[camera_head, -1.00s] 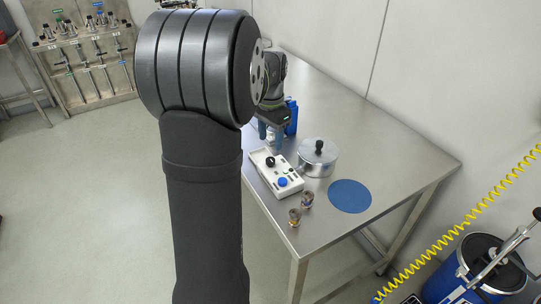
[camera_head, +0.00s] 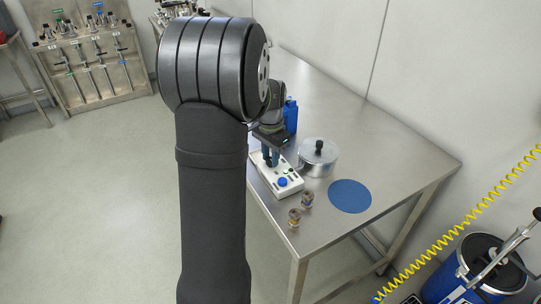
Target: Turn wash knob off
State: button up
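A white control box (camera_head: 291,189) lies on the steel table, with a blue knob (camera_head: 282,182) at its near end and small buttons along its right side. My gripper (camera_head: 271,163) points down over the far part of the box, at the place of its black knob. The fingers hide that knob. They look slightly apart, but I cannot tell whether they touch the knob or grip it.
A lidded steel pot (camera_head: 318,159) stands right of the box. A blue round mat (camera_head: 350,196) and two small jars (camera_head: 307,199) (camera_head: 294,217) lie nearer. A blue bottle (camera_head: 291,116) stands behind my gripper. The table's right side (camera_head: 390,150) is clear.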

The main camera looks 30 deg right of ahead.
jog(key=shift+n, duration=0.4)
jog(key=shift+c, duration=0.2)
jog(key=n, duration=0.3)
jog(key=shift+n, duration=0.4)
jog(key=n, duration=0.4)
jog(key=shift+n, duration=0.3)
jog(key=n, duration=0.8)
jog(key=shift+n, duration=0.3)
jog(key=o, duration=1)
